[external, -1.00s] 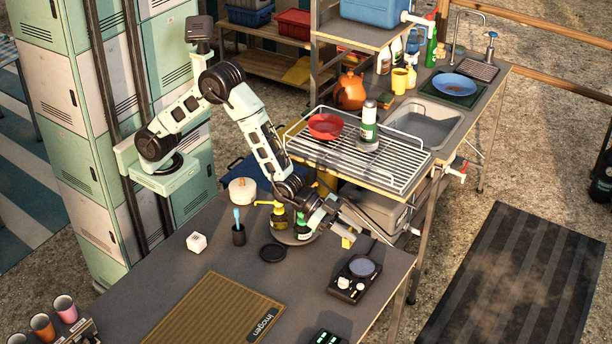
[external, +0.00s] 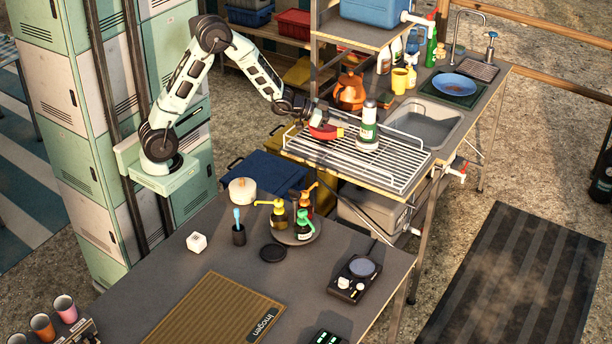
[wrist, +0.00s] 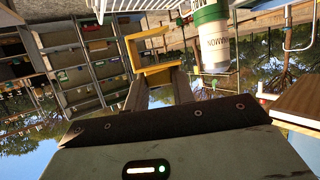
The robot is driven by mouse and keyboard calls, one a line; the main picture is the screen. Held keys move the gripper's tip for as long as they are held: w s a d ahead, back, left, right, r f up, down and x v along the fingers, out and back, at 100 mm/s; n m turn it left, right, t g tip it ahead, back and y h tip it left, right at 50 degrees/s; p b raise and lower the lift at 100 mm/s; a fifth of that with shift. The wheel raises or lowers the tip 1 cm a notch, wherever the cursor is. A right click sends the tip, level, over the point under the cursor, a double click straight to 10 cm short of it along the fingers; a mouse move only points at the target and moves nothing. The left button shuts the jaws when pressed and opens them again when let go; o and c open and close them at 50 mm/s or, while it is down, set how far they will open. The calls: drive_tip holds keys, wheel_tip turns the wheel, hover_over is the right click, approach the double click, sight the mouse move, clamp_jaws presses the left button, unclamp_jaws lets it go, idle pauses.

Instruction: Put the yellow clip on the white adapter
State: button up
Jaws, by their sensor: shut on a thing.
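My gripper (external: 331,126) is above the wire rack, beside the red bowl, and partly covers the bowl. It is shut on the yellow clip (external: 340,132), which shows as a small yellow patch. In the wrist view the clip (wrist: 135,54) is a yellow U-shaped piece at the fingertips of my gripper (wrist: 152,80). A small white cube (external: 197,241), which looks like the white adapter, sits on the grey table at the left, far from my gripper. The adapter cannot be made out in the wrist view.
The red bowl (external: 322,132) and a green-labelled bottle (external: 367,124) stand on the wire rack (external: 400,160). A round tray (external: 312,236) holds several pump bottles on the table.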

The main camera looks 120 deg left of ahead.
drive_tip(key=s+a+n+y, duration=0.1)
drive_tip(key=s+a, duration=0.4)
drive_tip(key=s, duration=0.4)
drive_tip(key=w+d+f+m+t+h+p, duration=0.1)
drive_tip(key=w+d+m+h+p, duration=0.25)
drive_tip(key=d, duration=0.55)
drive_tip(key=w+d+f+m+h+p, duration=0.1)
drive_tip(key=w+d+m+h+p, duration=0.2)
drive_tip(key=d, duration=0.6)
drive_tip(key=w+d+m+t+h+p, duration=0.1)
drive_tip(key=d+m+h+p, duration=0.35)
drive_tip(key=d, duration=0.55)
drive_tip(key=m+g+h+p, duration=0.5)
drive_tip(key=m+g+h, duration=0.6)
drive_tip(key=m+g, duration=0.3)
hover_over(195, 237)
drive_tip(key=f, duration=0.1)
drive_tip(key=shift+m+t, duration=0.3)
drive_tip(key=shift+t, duration=0.1)
drive_tip(key=shift+w+f, duration=0.1)
drive_tip(key=shift+f, duration=4.7)
